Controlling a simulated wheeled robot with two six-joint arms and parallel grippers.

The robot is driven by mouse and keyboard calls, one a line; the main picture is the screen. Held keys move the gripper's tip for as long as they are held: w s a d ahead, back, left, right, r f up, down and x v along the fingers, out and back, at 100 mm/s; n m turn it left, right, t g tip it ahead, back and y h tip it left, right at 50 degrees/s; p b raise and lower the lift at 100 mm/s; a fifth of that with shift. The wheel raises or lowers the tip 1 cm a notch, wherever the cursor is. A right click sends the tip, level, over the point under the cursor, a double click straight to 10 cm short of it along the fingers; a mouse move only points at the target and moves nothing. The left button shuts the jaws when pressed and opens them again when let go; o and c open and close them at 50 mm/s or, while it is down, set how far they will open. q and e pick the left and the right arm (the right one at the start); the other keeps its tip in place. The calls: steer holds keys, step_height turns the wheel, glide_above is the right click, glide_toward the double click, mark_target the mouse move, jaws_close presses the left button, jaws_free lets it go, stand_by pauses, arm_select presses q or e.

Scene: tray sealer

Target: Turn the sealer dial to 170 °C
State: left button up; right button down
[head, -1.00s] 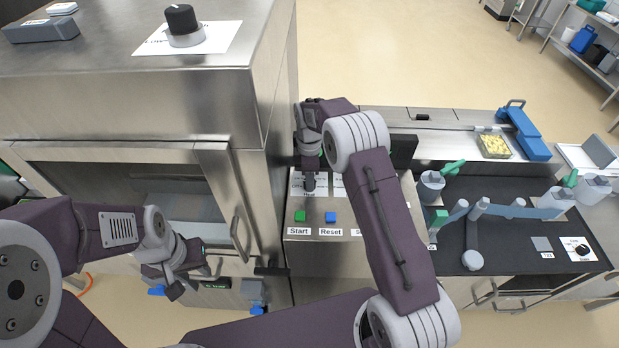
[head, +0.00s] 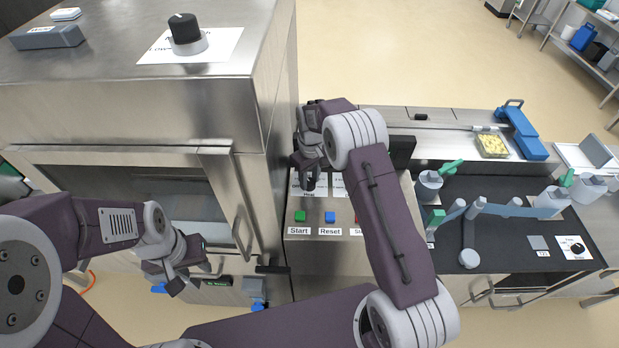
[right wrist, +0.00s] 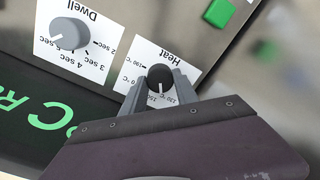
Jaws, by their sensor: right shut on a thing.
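The Heat dial (right wrist: 161,76) is a small black knob on a white label plate. In the right wrist view its white pointer line points down the picture, towards the lower numbers beside the fingers; the exact reading cannot be told. My right gripper (right wrist: 159,92) is shut on the dial, a finger on each side. In the head view the right gripper (head: 309,182) is at the sealer panel (head: 308,258) and hides the dial. My left gripper (head: 182,279) hangs before the oven front at lower left, away from the panel; its jaws are unclear.
A grey Dwell dial (right wrist: 69,33) sits beside the Heat dial. Green (head: 300,216) and blue (head: 330,217) buttons lie in front of the right gripper. The steel oven (head: 130,105) stands close on the left. A black counter (head: 500,240) with several items is on the right.

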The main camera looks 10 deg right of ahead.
mark_target(310, 182)
steer(key=m, duration=0.3)
steer(key=shift+m, duration=0.4)
steer(key=m, duration=0.3)
steer(key=shift+m, duration=0.3)
steer(key=m, duration=0.6)
steer(key=shift+p, duration=0.4)
steer(key=shift+m, duration=0.3)
steer(key=c, duration=0.9)
jaws_free()
steer(key=shift+c, duration=0.2)
step_height(310, 182, up, 9)
steer(key=b, duration=0.1)
steer(key=shift+b, duration=0.4)
steer(key=shift+d, duration=0.1)
